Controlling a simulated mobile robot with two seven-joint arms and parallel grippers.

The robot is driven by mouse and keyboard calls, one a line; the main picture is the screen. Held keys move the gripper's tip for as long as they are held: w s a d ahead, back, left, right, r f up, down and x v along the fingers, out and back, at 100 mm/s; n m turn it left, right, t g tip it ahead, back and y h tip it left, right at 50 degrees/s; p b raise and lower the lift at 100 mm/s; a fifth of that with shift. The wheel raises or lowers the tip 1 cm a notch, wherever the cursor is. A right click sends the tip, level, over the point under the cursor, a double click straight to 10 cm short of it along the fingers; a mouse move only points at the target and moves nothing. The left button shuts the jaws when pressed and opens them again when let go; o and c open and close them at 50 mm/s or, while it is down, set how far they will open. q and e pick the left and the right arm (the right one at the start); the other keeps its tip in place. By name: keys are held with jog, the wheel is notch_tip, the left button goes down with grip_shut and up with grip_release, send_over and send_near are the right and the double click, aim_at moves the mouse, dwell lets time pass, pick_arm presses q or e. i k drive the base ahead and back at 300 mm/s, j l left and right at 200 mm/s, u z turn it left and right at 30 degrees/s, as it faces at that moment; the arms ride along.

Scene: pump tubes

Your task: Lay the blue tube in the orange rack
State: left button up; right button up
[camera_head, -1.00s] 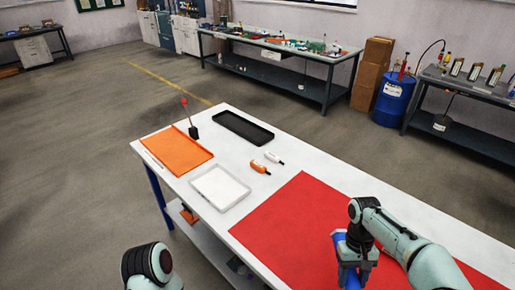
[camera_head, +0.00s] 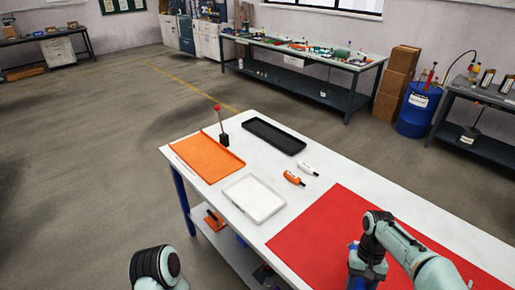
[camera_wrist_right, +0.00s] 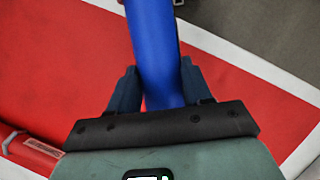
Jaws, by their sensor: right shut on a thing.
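The blue tube (camera_wrist_right: 155,55) is between the two fingers of my right gripper (camera_wrist_right: 160,92), which is shut on it. The tube runs out of the top of the right wrist view, so that end is hidden. In the head view my right gripper (camera_head: 367,270) is over the red mat, and only a little blue shows beside it. The orange rack (camera_head: 207,158) lies flat at the far left end of the white table, well away from my right gripper. My left arm shows at the bottom left, but its gripper is out of view.
A red-topped upright stick on a black block (camera_head: 224,140) stands beside the rack. A red labelled item (camera_wrist_right: 40,148) lies near my right gripper.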

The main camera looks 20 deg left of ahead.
aim_at(202, 153)
jog(key=i+j, duration=0.1)
jog(key=j, duration=0.25)
jog(key=i+j+u, duration=0.1)
jog(key=j, duration=0.3)
jog(key=i+j, duration=0.2)
jog(key=j, duration=0.15)
jog(key=i+j+u, duration=0.1)
jog(key=j, duration=0.25)
jog(key=i+j, duration=0.15)
jog(key=j, duration=0.2)
jog(key=i+j+u, duration=0.25)
jog(key=i+j, duration=0.5)
